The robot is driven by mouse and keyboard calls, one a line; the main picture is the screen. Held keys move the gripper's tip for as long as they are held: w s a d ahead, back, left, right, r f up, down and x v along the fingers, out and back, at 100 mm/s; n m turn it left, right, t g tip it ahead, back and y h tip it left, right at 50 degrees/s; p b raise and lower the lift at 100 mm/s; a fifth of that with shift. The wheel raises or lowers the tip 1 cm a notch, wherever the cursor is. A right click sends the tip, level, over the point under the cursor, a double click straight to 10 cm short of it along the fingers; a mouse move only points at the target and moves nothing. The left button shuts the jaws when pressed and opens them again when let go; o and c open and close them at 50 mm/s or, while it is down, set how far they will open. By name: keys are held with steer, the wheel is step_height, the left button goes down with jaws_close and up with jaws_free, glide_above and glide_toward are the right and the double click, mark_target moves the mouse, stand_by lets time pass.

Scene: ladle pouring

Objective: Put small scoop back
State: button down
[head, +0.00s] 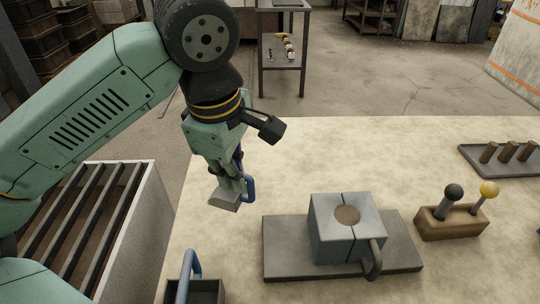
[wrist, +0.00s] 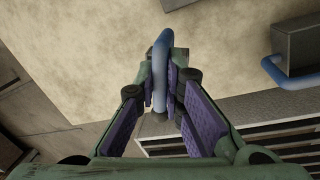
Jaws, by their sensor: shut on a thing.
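My gripper (head: 237,178) is shut on the blue handle of a small grey scoop (head: 223,200), held above the left part of the pale table. In the wrist view, the blue handle (wrist: 161,60) stands between the purple finger pads of my gripper (wrist: 165,98), and the fingers hide much of the scoop's body. A second, larger-looking open grey scoop (head: 208,291) with a blue handle (head: 188,266) is at the table's front left, partly cut off by the frame; it also shows in the wrist view (wrist: 302,42).
A grey block mould (head: 325,238) with a round top opening and a side handle sits on a flat plate (head: 283,262). A wooden block (head: 450,224) holding a black and a yellow knob and a tray of pegs (head: 480,168) lie right. A slatted bin (head: 128,262) stands left. The table's back is clear.

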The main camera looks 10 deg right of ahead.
steer(key=shift+w+d+f+p, duration=0.85)
steer(key=shift+w+d, duration=0.95)
steer(key=shift+d, duration=0.15)
steer(key=shift+w+d+f+p, duration=0.85)
steer(key=shift+w+d, duration=0.9)
steer(key=shift+d, duration=0.15)
steer(key=shift+w+d+f+p, duration=0.85)
steer(key=shift+w+d, duration=0.95)
steer(key=shift+d, duration=0.15)
steer(key=c, duration=1.7)
jaws_free()
step_height(320, 180, up, 12)
steer(key=s+a+b, duration=0.1)
steer(key=s+b, duration=0.1)
